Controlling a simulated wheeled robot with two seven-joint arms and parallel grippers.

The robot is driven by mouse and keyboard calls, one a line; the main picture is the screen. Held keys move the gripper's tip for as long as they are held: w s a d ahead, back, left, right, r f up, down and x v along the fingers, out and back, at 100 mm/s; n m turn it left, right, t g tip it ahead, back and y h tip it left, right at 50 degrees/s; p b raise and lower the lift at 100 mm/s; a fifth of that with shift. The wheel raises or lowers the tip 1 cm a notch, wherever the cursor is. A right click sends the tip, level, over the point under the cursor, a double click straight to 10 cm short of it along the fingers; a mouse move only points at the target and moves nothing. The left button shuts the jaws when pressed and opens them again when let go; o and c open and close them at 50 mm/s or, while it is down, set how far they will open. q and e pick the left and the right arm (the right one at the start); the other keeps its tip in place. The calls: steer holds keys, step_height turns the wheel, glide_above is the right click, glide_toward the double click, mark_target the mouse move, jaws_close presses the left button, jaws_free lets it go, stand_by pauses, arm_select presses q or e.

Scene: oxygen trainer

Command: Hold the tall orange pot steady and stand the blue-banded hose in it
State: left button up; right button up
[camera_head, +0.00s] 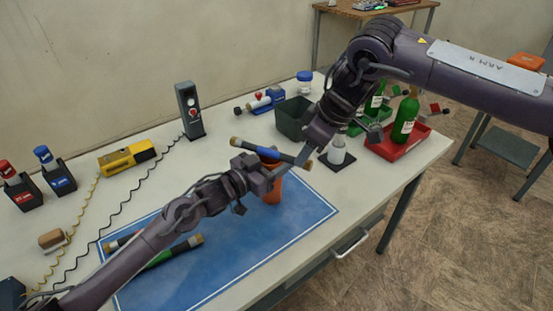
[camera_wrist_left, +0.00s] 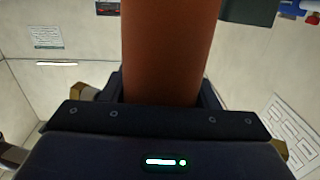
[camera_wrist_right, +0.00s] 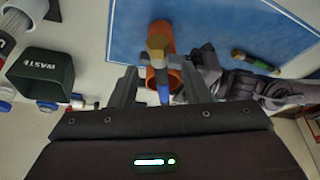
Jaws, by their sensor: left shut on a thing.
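My left gripper (camera_head: 262,177) is shut on the tall orange pot (camera_head: 274,191), which stands upright on the blue mat. The pot fills the jaws in the left wrist view (camera_wrist_left: 168,50). The blue-banded hose (camera_head: 270,150), dark with gold ends, lies slanted across above the pot's mouth. It is not upright, and I cannot tell what bears it. My right gripper (camera_head: 312,150) is at the hose's right end. In the right wrist view its fingers (camera_wrist_right: 160,88) are apart, with gaps on both sides of the hose (camera_wrist_right: 163,94). The pot's mouth (camera_wrist_right: 173,78) is behind the hose.
A green-banded hose (camera_head: 172,251) and another hose lie on the mat (camera_head: 290,222) by my left arm. The mat's front right is clear.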

steer(key=v, duration=1.2)
steer(key=shift+w+a, duration=0.2)
steer(key=shift+a, duration=0.1)
steer(key=c, duration=0.4)
steer(key=w+a+f, duration=0.1)
steer(key=w+a, duration=0.1)
steer(key=a, duration=0.1)
steer(key=w+a+f, duration=0.1)
steer(key=w+a, duration=0.1)
steer(key=a, duration=0.1)
steer(key=w+a+f, duration=0.1)
steer(key=w+a, duration=0.1)
steer(key=a, duration=0.1)
steer(key=shift+a, duration=0.3)
steer(key=shift+c, duration=0.3)
glide_above(269, 153)
steer(key=w, duration=0.1)
steer(key=f, duration=0.5)
steer(key=shift+w+d+f, duration=0.1)
steer(key=shift+w+f, duration=0.1)
steer(key=shift+f, duration=0.05)
steer(key=shift+x, duration=3.1)
steer(key=shift+s, duration=0.1)
